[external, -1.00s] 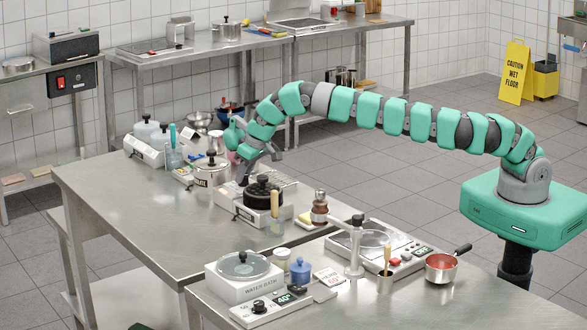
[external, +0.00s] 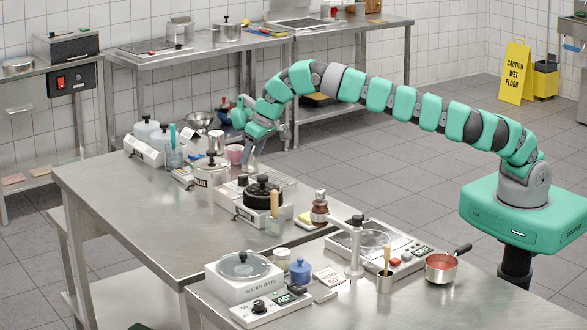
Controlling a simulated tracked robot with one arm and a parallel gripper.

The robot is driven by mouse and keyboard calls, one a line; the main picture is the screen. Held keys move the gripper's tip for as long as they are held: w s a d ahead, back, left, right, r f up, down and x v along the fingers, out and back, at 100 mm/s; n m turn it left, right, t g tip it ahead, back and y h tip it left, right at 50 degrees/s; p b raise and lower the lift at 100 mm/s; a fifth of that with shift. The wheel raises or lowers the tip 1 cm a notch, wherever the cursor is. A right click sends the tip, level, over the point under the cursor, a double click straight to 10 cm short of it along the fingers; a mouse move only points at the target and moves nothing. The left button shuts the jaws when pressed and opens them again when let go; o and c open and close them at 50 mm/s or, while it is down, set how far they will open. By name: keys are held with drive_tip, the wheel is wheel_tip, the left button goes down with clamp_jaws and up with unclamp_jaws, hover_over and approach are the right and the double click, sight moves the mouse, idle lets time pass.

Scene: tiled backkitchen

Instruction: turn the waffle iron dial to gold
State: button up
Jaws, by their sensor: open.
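A round black appliance (external: 263,190) with a knob on its lid sits on a white base (external: 247,210) near the right edge of the left steel table. It looks like the waffle iron, but no label can be read on it. A small black knob (external: 243,180) shows at its back left; I cannot tell whether it is the dial. No gold mark or dial setting can be made out. My gripper (external: 250,160) is open, above and behind the appliance, apart from it and pointing down. Its fingers are small and partly blurred against the background.
A water bath (external: 243,275) and hot plate (external: 372,243) occupy the near table. The left table's front is clear.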

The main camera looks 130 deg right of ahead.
drive_tip(key=v, duration=0.6)
drive_tip(key=shift+a+b, duration=0.2)
drive_tip(key=shift+b, duration=0.15)
drive_tip(key=shift+r, duration=0.1)
